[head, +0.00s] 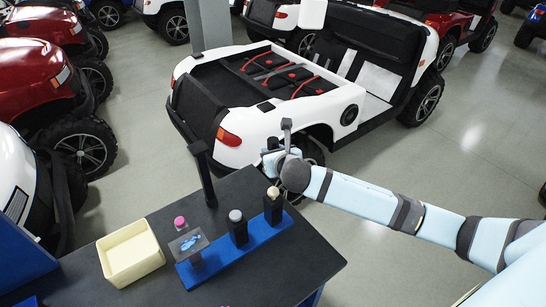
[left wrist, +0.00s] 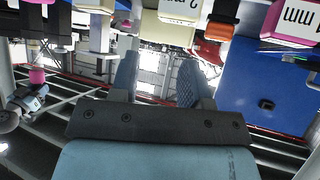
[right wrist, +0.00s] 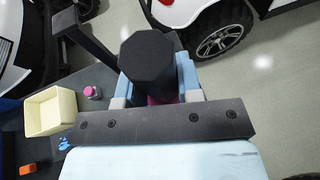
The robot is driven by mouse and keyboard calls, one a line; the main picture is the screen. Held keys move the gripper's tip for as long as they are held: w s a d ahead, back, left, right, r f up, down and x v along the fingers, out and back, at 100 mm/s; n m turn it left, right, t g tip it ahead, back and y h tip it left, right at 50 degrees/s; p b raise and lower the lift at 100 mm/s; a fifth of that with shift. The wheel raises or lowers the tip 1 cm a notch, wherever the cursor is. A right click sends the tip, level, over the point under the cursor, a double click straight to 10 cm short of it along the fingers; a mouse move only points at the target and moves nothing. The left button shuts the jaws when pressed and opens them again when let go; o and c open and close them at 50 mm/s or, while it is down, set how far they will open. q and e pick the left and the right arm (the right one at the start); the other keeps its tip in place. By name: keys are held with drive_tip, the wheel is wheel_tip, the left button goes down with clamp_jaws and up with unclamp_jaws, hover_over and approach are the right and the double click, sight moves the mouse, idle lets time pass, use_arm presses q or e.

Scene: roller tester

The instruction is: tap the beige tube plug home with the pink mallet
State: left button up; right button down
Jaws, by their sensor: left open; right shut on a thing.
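The beige tube plug (head: 273,191) stands upright in the right-hand black holder (head: 273,211) on the blue strip. My right gripper (head: 273,160) is just beyond and above it in the head view, apart from it as far as I can tell. It is shut on the pink mallet; in the right wrist view a black octagonal end (right wrist: 150,57) faces the camera, with a bit of pink (right wrist: 160,99) between the fingers. The mallet hides the plug there. My left gripper (left wrist: 158,82) is open with nothing between its fingers, and is outside the head view.
The blue strip (head: 258,235) also carries a grey-topped holder (head: 237,230) and a clear plate (head: 188,243). A cream bin (head: 130,253), a pink-topped piece (head: 180,222) and a black post (head: 203,172) stand on the dark table. A white cart (head: 240,150) is behind.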

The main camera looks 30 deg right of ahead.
use_arm(q)
drive_tip(key=shift+w+r, duration=0.15)
use_arm(e)
drive_tip(key=shift+f, duration=0.55)
drive_tip(key=shift+f+b, duration=0.75)
drive_tip(key=shift+f, duration=0.9)
use_arm(q)
drive_tip(key=shift+s+f+m, duration=0.3)
drive_tip(key=shift+s+f, duration=0.15)
drive_tip(key=shift+f, duration=0.15)
drive_tip(key=shift+w+r, duration=0.1)
drive_tip(key=shift+w, duration=0.05)
use_arm(e)
drive_tip(key=shift+r+p, duration=0.15)
drive_tip(key=shift+p, duration=0.3)
use_arm(q)
drive_tip(key=shift+w+r, duration=0.3)
drive_tip(key=shift+r, duration=0.3)
